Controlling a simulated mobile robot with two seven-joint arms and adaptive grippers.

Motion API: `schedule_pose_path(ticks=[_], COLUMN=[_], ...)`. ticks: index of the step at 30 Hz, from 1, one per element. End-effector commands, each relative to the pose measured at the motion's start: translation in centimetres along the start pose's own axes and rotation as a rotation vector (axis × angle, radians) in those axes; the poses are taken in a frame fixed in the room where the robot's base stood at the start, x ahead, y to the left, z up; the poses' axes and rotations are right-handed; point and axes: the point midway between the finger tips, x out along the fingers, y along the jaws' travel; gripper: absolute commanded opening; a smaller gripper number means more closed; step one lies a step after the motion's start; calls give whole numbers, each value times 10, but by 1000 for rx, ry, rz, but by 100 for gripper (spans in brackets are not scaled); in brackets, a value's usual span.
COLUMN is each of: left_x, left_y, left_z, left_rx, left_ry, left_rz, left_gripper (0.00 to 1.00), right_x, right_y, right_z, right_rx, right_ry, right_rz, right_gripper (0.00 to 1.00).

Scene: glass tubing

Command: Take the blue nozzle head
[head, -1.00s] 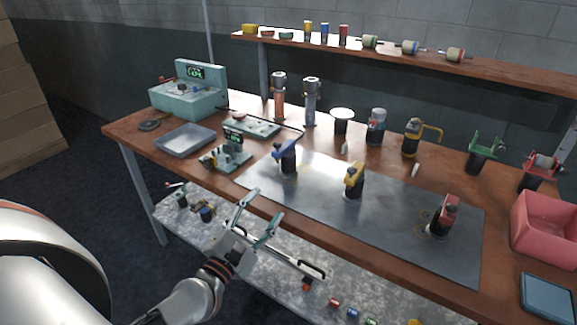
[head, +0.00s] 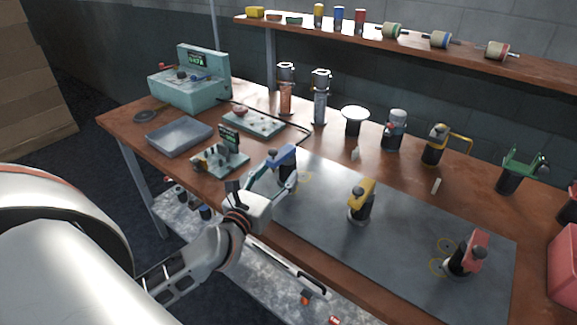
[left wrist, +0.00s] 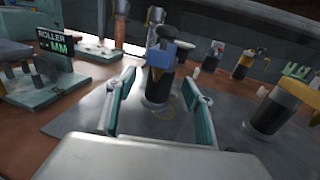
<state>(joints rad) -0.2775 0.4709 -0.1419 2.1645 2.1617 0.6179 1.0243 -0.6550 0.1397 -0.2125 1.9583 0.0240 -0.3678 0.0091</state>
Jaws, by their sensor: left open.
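The blue nozzle head (head: 283,154) sits on top of a black upright holder on the metal plate (head: 318,222). In the left wrist view the blue head (left wrist: 160,57) is straight ahead, above its dark base. My left gripper (head: 269,180) is at the plate's left end, just in front of the blue head. In the left wrist view its two teal fingers (left wrist: 160,103) are spread to either side of the holder, open and empty. Whether a finger touches the holder cannot be told. My right gripper is not in view.
A yellow nozzle head (head: 361,193) and a red one (head: 476,248) stand to the right on the plate. A small device with a display (head: 222,156) is close on the left. A grey tray (head: 179,137) lies farther left. Bare plate lies between the heads.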

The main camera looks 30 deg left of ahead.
Motion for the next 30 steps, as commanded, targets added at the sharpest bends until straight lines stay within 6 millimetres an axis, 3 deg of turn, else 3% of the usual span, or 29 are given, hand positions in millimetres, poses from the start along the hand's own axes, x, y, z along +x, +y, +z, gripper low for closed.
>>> schedule_pose_path(ticks=[4, 12, 22, 23, 28, 30], left_x=[14, 50, 57, 57, 57, 57], left_y=[-1, -4, -5, -5, -4, -4], left_z=[2, 1, 0, 0, 0, 0], left_rx=[-1, 0, 2, 2, 2, 2], left_ry=[-3, -3, -1, -1, -1, -1], left_rz=[1, 1, -1, 0, 0, 0], left_gripper=[52, 52, 52, 50, 5, 1], right_x=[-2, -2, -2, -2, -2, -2], right_y=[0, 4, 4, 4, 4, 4], right_z=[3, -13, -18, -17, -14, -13], right_rx=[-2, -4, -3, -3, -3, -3], right_ry=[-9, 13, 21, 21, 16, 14], right_rz=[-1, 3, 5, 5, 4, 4], right_gripper=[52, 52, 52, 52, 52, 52])
